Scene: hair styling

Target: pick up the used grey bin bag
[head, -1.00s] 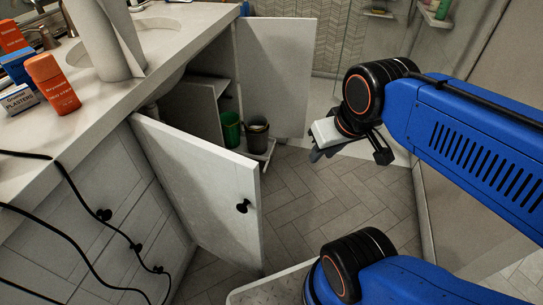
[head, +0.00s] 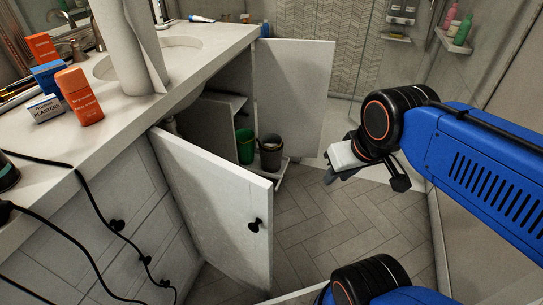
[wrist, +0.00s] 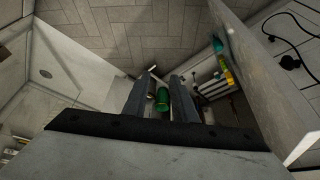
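A dark grey bin (head: 271,155) stands on a pull-out shelf in the open cabinet under the sink. A grey-brown lining shows at its mouth; I cannot clearly make out the bag. A green bin (head: 245,147) stands just left of it. My gripper (head: 334,172) is in the air right of the bins, clear of them and holding nothing. In the wrist view its two fingers (wrist: 164,80) are apart, with the green bin (wrist: 162,99) seen between them. The grey bin is mostly hidden there behind the left finger.
The near cabinet door (head: 218,205) and the far door (head: 292,95) stand open on either side of the bins. Orange bottles (head: 80,97) and a plasters box (head: 45,109) sit on the counter. Cables hang over the drawers. The tiled floor (head: 345,220) is clear.

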